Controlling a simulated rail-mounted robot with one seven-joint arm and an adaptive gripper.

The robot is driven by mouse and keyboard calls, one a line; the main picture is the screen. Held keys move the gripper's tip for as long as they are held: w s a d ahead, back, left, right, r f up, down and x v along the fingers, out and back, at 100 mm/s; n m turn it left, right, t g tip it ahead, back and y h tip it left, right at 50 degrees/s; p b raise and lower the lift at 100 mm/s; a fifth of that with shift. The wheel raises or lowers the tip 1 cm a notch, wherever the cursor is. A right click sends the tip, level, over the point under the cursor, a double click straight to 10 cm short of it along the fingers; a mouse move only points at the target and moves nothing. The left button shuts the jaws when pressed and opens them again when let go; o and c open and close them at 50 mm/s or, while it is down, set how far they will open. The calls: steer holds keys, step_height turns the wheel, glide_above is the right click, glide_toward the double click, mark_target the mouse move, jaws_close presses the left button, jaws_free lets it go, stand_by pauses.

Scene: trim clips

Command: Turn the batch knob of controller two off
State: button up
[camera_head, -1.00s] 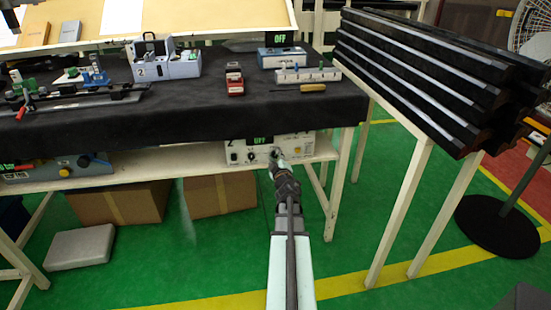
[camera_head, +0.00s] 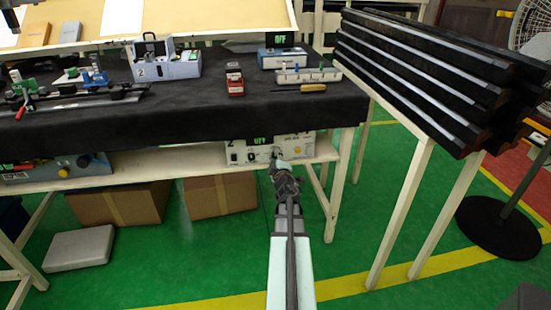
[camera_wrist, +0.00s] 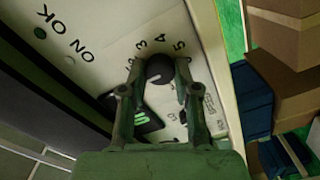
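Controller two (camera_head: 238,156) is a pale box on the lower shelf, marked 2, with a green display reading OFF. My gripper (camera_head: 277,155) is at the right half of its front panel. In the wrist view, the black batch knob (camera_wrist: 159,72) sits between the two fingertips of my gripper (camera_wrist: 160,66), with the numbers 3, 4 and 5 printed around it. The fingers are parted, one on each side of the knob, with what looks like a narrow gap; contact is hard to make out. The knob's pointer is not clear.
Another controller (camera_head: 60,168) stands on the shelf at left. The table (camera_head: 190,110) above has a black cloth and several devices. Cardboard boxes (camera_head: 120,205) lie under the shelf. A rack of dark bars (camera_head: 420,75) stands at right. Green floor is clear in front.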

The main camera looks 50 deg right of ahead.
steer(key=o, duration=0.4)
steer(key=shift+c, duration=0.2)
steer(key=v, duration=0.7)
steer(key=shift+s, duration=0.2)
steer(key=shift+a, duration=0.15)
